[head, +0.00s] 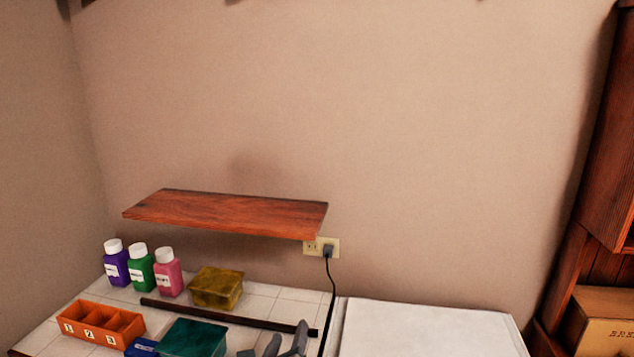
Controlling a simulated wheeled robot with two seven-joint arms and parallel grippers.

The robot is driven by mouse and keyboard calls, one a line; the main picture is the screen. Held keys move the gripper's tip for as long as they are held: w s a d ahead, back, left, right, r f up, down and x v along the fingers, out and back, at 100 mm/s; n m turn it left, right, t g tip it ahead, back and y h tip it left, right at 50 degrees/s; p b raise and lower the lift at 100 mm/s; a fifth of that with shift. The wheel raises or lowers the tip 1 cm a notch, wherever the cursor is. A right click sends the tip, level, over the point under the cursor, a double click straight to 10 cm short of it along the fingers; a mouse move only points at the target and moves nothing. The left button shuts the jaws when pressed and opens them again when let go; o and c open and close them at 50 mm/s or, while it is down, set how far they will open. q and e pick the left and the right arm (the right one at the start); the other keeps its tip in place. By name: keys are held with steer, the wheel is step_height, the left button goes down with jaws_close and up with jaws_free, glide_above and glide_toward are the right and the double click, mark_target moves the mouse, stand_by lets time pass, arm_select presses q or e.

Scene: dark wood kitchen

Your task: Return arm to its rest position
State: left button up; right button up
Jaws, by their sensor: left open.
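My left gripper (288,337) shows at the bottom edge of the head view, as two grey fingers held apart. It is open, and nothing shows between the fingers. It is over the front right part of the tiled counter (262,292), right of the green box (193,338) and near the right end of a dark bar (230,316). The rest of the left arm is below the frame. My right gripper is not in view.
A wooden shelf (228,212) juts from the wall above the counter. Purple (116,267), green (140,272) and pink (168,276) bottles, a yellow box (217,288) and an orange numbered tray (101,322) stand at left. A corded plug (328,251) and white surface (430,331) lie right.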

arm_select(q)
steer(key=s+a+f+n+g+y, duration=0.1)
steer(key=s+a+f+n+g, duration=0.3)
steer(key=s+f+n, duration=0.45)
steer(key=s+a+f+n+g+y, duration=0.1)
steer(key=s+a+f+n+g, duration=0.3)
steer(key=s+f+n, duration=0.5)
steer(key=s+a+f+n+g, duration=0.1)
steer(key=s+a+f+n, duration=0.2)
steer(key=s, duration=0.5)
steer(key=s+a+n+g, duration=0.2)
steer(key=s+a+n, duration=0.1)
steer(key=s+n, duration=0.3)
steer(key=s+a+f+n+g, duration=0.1)
steer(key=s+a+f+n, duration=0.1)
steer(key=s, duration=0.7)
step_height(320, 180, down, 29)
steer(key=g+b, duration=0.1)
steer(key=s+a+f+g+b, duration=0.1)
steer(key=s+a+f, duration=0.2)
steer(key=s+f, duration=1.5)
steer(key=shift+s+a+f, duration=0.2)
steer(key=shift+s+f, duration=0.15)
steer(key=shift+s, duration=0.1)
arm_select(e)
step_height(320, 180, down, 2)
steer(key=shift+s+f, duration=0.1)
